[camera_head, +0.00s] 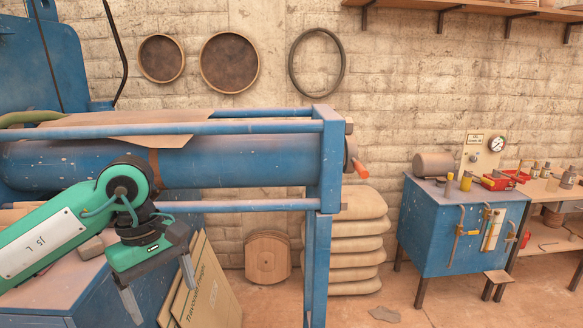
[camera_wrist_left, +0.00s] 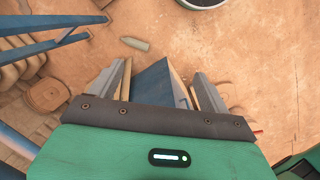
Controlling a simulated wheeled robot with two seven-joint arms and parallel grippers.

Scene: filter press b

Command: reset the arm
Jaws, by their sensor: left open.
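My left gripper (camera_head: 160,290) hangs at the lower left of the head view, its jaws apart and pointing down. It is empty, in front of the blue filter press (camera_head: 235,168). In the left wrist view the left gripper (camera_wrist_left: 155,85) also shows its two grey fingers spread apart. A blue surface and brown board edges show below and between them. The left arm, green and black, comes in from the left. My right gripper does not show in either view.
Flat cardboard-like boards (camera_head: 205,290) lean below the gripper. A blue bench (camera_head: 90,285) stands at the lower left. Stacked sacks (camera_head: 355,240) lie behind the press's post. A blue cabinet (camera_head: 460,235) with tools stands at right. The floor between is mostly clear.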

